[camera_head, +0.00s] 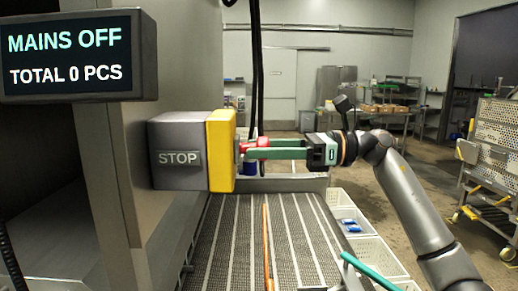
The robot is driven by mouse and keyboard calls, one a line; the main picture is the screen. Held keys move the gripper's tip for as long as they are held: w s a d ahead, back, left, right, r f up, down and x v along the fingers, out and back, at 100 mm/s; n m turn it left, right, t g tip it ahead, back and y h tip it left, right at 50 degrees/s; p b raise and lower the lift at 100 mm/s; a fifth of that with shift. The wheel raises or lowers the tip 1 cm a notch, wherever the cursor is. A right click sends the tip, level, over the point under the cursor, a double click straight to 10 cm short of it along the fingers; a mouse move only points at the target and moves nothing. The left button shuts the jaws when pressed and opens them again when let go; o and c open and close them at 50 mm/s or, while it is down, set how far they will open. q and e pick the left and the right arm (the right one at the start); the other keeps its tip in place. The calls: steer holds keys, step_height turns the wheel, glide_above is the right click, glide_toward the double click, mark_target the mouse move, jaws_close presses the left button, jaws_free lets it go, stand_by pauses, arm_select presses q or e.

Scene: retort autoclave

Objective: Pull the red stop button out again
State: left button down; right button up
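The red stop button (257,143) sticks out from the right face of a yellow plate on a grey box marked STOP (180,158). My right gripper (251,150) comes in from the right with its green fingers at the red button, one finger higher and one lower in the picture. The fingertips overlap the button, and I cannot tell whether they press on it or only stand around it. A display (78,55) at the upper left reads MAINS OFF and TOTAL 0 PCS. My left gripper is not in view.
A ribbed conveyor (235,240) runs below the box, with an orange strip along it. White crates (375,258) stand to its right, one with blue items. A black cable hangs behind the button. A perforated metal rack (498,135) stands at the far right.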

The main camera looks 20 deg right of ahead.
steer(key=o, duration=0.3)
steer(key=shift+d, duration=0.2)
steer(key=shift+o, duration=0.5)
steer(key=shift+a, duration=0.1)
arm_select(q)
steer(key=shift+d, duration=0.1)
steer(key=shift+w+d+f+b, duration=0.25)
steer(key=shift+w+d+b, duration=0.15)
steer(key=shift+b, duration=0.35)
arm_select(e)
steer(key=v, duration=1.2)
steer(key=shift+d, duration=0.3)
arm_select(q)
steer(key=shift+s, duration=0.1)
arm_select(e)
steer(key=shift+s, duration=0.1)
